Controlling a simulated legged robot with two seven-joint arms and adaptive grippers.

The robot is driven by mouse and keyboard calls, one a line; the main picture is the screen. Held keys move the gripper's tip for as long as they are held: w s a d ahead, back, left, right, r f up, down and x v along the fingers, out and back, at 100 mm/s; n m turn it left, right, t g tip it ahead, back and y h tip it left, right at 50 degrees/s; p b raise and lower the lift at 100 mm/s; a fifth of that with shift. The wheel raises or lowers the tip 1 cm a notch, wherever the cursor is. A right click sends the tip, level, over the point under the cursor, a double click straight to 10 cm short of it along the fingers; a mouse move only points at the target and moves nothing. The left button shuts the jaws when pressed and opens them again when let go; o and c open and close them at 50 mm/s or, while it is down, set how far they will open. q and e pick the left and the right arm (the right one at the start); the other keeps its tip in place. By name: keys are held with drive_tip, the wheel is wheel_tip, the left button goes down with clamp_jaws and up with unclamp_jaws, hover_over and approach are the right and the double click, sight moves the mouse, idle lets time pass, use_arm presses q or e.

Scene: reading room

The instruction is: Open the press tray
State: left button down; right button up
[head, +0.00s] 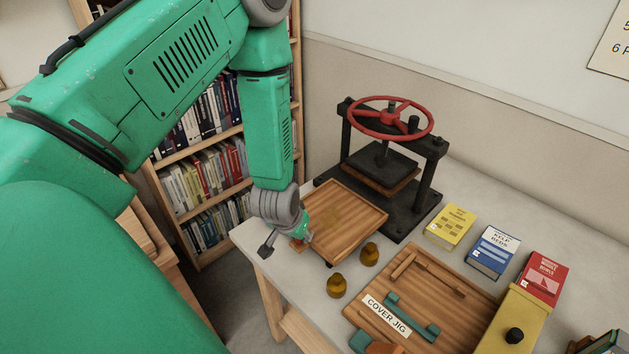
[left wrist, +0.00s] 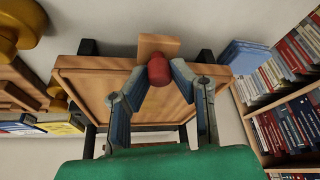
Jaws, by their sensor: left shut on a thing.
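The press tray (head: 345,212) is a shallow wooden tray with a raised rim. It lies in front of the black book press (head: 392,160), well out from under the platen, its back edge near the press base. My left gripper (head: 299,234) is at the tray's front left edge. In the left wrist view my left gripper (left wrist: 158,82) has its fingertips on either side of a red knob (left wrist: 158,68), closed on it. The knob stands at a wooden block on the rim of the tray (left wrist: 95,88). My right gripper is in neither view.
Two brass weights (head: 336,286) stand close to the tray's right. The cover jig board (head: 465,285) lies further right, with yellow, blue and red books (head: 494,252) behind it. A bookshelf (head: 200,140) stands left of the table. A narrow bare strip (head: 285,290) runs along the table's front.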

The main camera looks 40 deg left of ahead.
use_arm(q)
drive_tip(key=shift+s, duration=0.55)
drive_tip(key=c, duration=1.7)
unclamp_jaws()
drive_tip(key=shift+r, duration=0.4)
drive_tip(key=v, duration=1.1)
drive_tip(key=shift+s+f, duration=0.1)
drive_tip(key=shift+s, duration=0.05)
drive_tip(key=shift+s, duration=0.1)
